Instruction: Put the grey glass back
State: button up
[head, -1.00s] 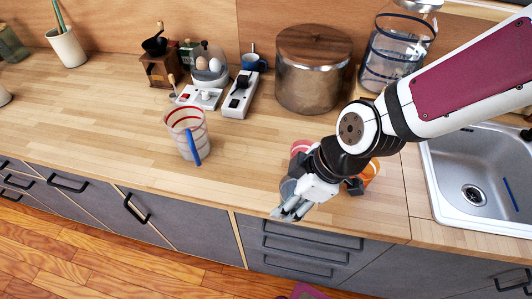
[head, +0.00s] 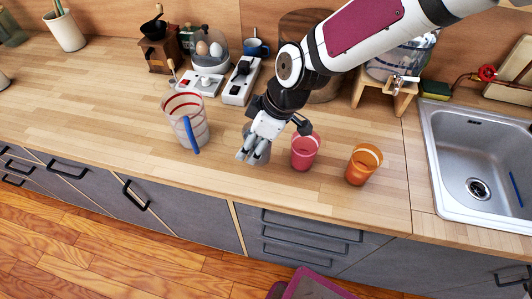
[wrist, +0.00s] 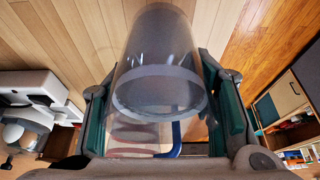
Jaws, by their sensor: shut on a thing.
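The grey glass (wrist: 158,60) is see-through and fills the middle of the wrist view, between the two fingers of my gripper (wrist: 165,115). In the head view my gripper (head: 258,146) is shut on the grey glass, low over the counter's front part. The gripper hides much of the glass there, and I cannot tell whether it touches the counter. A pink glass (head: 305,151) stands just right of the gripper, and an orange glass (head: 363,164) stands farther right.
A clear measuring jug (head: 187,120) with red bands and a blue handle stands left of the gripper. A power strip (head: 240,82) and egg cooker (head: 209,52) are behind. The sink (head: 480,165) is at right. The counter front (head: 120,140) at left is bare.

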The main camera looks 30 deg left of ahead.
jog(key=shift+w+a, duration=0.25)
jog(key=shift+a, duration=0.3)
jog(key=shift+w+a, duration=0.2)
jog(key=shift+a, duration=0.35)
jog(key=shift+f+p, duration=0.45)
jog(key=shift+f, duration=1.4)
jog(key=shift+f, duration=0.1)
jog(key=o, duration=1.6)
jog(key=shift+o, duration=0.2)
jog(key=b+v, duration=0.1)
jog(key=v, duration=1.1)
